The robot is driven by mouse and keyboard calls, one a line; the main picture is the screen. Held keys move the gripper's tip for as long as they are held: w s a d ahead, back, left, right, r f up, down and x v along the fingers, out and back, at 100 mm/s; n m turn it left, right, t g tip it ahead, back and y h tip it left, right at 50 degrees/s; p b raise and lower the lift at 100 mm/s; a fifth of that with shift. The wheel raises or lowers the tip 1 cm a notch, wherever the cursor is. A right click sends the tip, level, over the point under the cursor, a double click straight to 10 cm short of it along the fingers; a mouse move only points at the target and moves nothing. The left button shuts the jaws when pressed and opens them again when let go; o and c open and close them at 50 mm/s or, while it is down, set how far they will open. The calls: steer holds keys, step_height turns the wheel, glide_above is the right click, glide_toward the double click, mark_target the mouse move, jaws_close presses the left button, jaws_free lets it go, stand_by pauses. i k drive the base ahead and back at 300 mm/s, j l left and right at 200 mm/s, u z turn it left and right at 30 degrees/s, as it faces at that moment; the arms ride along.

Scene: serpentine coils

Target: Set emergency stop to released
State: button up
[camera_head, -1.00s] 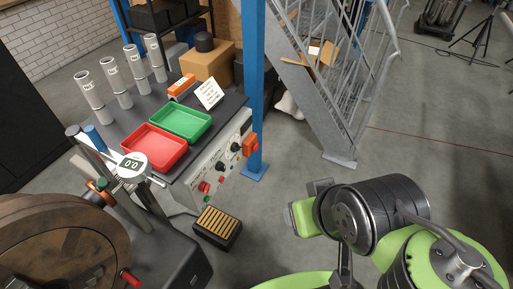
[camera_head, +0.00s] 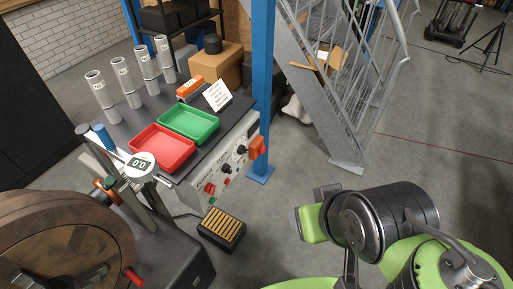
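The front panel (camera_head: 205,187) of the dark-topped bench carries several knobs. A red knob (camera_head: 209,188) sits at its lower left and looks like the emergency stop; whether it is pressed in or released is too small to tell. An orange-red box (camera_head: 258,147) is fixed at the panel's right end. My arm is at the lower right, and its green and dark end, my gripper (camera_head: 312,217), is in free air right of the panel, well apart from it. Its fingers do not show clearly.
A black box with a yellow slatted top (camera_head: 222,229) stands on the floor before the panel. A wooden-sided reel (camera_head: 62,235) and a gauge stand (camera_head: 141,166) are at left. A blue post (camera_head: 262,90) and metal stairs (camera_head: 335,105) stand behind. Floor between panel and arm is clear.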

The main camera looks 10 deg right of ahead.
mark_target(262, 150)
steer(key=i+u, duration=0.45)
steer(key=i+l+u, duration=0.1)
steer(key=u, duration=0.4)
steer(key=i+l, duration=0.05)
steer(key=i, duration=0.05)
